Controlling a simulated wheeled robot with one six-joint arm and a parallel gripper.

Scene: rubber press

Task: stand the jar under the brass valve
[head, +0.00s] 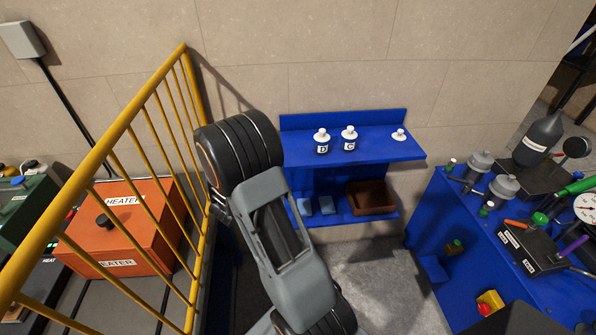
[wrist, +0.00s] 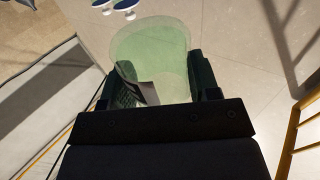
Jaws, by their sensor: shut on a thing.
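A pale green, see-through jar (wrist: 152,48) is between the dark fingers of my gripper (wrist: 166,86) in the wrist view. My gripper is shut on it. The jar's wide round end points away from the gripper, and its near part is partly hidden by the fingers. The jar cannot be made out in the head view, where my own arm fills the middle and hides what is behind it. I cannot pick out the brass valve for certain in either view.
A blue shelf (head: 375,150) on the wall bears small white bottles, with a brown bin (head: 371,197) below. A yellow railing (head: 137,135) stands at left before an orange heater box (head: 135,235). A cluttered blue bench (head: 425,222) stands at right. Grey floor (head: 385,275) lies between.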

